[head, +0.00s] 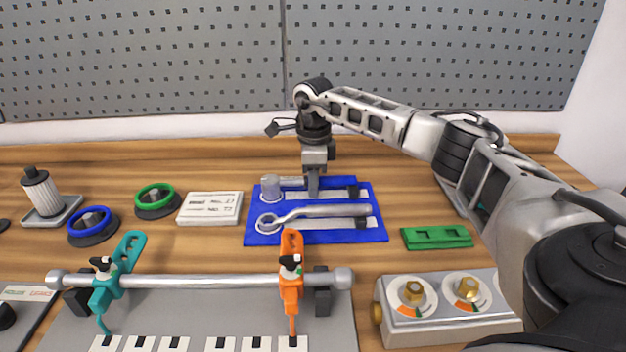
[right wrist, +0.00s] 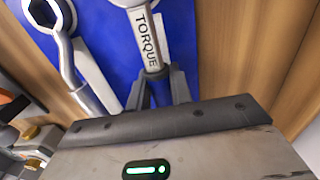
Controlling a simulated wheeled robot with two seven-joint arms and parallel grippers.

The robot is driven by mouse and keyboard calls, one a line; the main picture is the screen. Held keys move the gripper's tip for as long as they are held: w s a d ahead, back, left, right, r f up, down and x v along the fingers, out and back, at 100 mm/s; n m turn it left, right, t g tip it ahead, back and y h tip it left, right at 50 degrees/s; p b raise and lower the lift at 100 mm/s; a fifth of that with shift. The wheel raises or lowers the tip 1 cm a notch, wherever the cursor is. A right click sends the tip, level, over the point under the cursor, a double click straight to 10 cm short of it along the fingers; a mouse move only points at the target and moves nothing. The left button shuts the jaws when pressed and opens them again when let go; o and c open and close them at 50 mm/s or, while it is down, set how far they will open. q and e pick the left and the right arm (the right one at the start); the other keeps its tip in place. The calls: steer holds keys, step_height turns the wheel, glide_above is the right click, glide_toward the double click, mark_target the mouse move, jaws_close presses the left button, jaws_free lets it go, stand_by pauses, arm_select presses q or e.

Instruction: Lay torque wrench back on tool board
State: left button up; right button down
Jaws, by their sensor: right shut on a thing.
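The blue tool board (head: 254,235) lies flat on the wooden bench, in the middle of the head view. My right gripper (head: 313,192) points down over the board's far half and is shut on the torque wrench (head: 335,183). The wrench lies roughly level across the far half, its round head (head: 270,187) at the left. In the right wrist view the shaft of the torque wrench (right wrist: 148,40), lettered TORQUE, runs between the fingers (right wrist: 158,90). I cannot tell whether it touches the board. My left gripper is not in view.
A ring spanner (head: 320,211) lies on the board's near half, beside the torque wrench. A bar with teal (head: 112,280) and orange (head: 291,275) clamps stands in front. A green block (head: 436,237) and a two-dial box (head: 440,308) are right.

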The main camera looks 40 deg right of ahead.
steer(key=c, duration=1.2)
jaws_free()
steer(key=shift+o, duration=0.2)
step_height(320, 180, up, 16)
steer(key=shift+s, duration=0.1)
